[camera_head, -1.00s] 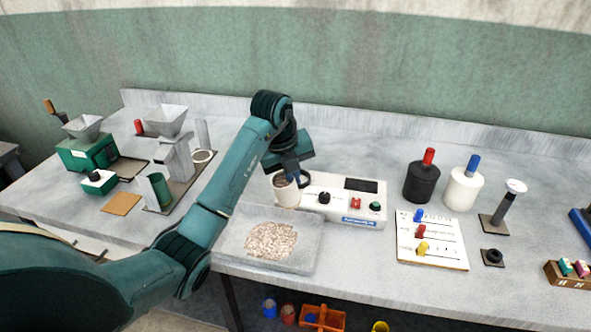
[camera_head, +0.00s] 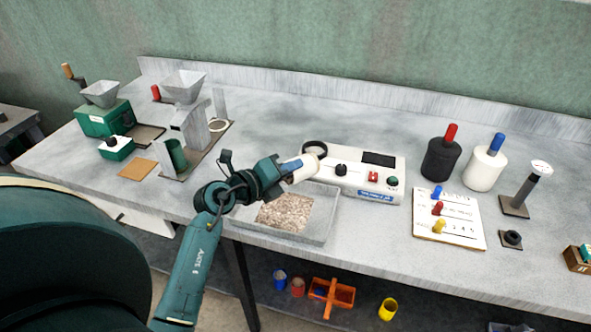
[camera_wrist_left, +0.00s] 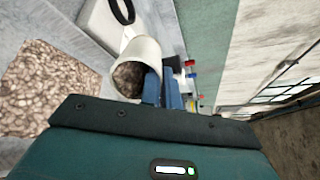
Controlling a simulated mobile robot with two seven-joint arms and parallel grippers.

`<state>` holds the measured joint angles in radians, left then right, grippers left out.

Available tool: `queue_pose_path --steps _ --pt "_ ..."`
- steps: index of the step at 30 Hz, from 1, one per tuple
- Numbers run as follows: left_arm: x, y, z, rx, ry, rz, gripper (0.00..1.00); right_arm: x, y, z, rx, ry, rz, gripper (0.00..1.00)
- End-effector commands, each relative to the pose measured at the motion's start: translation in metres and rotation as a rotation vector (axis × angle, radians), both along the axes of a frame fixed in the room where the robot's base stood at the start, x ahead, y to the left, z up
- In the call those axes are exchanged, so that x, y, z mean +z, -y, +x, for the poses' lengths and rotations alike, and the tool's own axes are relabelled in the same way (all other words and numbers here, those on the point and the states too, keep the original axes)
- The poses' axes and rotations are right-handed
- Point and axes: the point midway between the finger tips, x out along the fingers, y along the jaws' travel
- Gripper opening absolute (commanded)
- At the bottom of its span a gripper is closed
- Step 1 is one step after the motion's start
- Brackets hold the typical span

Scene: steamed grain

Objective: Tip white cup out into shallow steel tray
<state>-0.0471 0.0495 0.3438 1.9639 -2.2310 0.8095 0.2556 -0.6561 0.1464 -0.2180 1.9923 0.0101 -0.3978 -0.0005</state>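The white cup (camera_head: 302,167) is held tilted on its side above the back edge of the shallow steel tray (camera_head: 262,232). It also shows in the left wrist view (camera_wrist_left: 148,52), where brown grain (camera_wrist_left: 128,78) is visible inside its mouth. My left gripper (camera_head: 290,167) is shut on the cup, its blue fingers (camera_wrist_left: 160,90) against the cup wall. A patch of grain (camera_head: 285,212) lies on the tray floor; it also shows in the left wrist view (camera_wrist_left: 50,85). No falling grain can be made out. My right gripper is not in view.
A white instrument (camera_head: 350,175) with a black ring (camera_head: 315,148) stands right behind the cup. A board with colored pegs (camera_head: 448,218), a black bottle (camera_head: 441,160) and a white bottle (camera_head: 483,170) stand to the right. A green mill (camera_head: 104,118) stands at the left.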

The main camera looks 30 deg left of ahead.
Motion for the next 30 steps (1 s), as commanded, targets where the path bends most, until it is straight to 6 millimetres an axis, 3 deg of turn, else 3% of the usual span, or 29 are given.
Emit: queue_pose_path --steps 1,9,23,29,30 --pt "-0.013 0.0 -0.002 0.0 0.029 -0.006 0.0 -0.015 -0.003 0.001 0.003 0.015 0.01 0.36" --pt "-0.011 -0.002 -0.007 -0.002 0.15 -0.039 0.0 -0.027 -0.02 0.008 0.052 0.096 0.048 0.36" --pt "-0.01 -0.004 -0.016 -0.003 0.332 -0.091 0.0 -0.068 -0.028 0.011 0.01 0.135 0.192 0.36" --pt "-0.009 -0.005 -0.022 -0.003 0.472 -0.129 0.0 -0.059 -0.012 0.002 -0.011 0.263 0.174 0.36" --pt "0.0 -0.005 -0.022 -0.003 0.473 -0.129 0.0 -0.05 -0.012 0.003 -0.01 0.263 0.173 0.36"
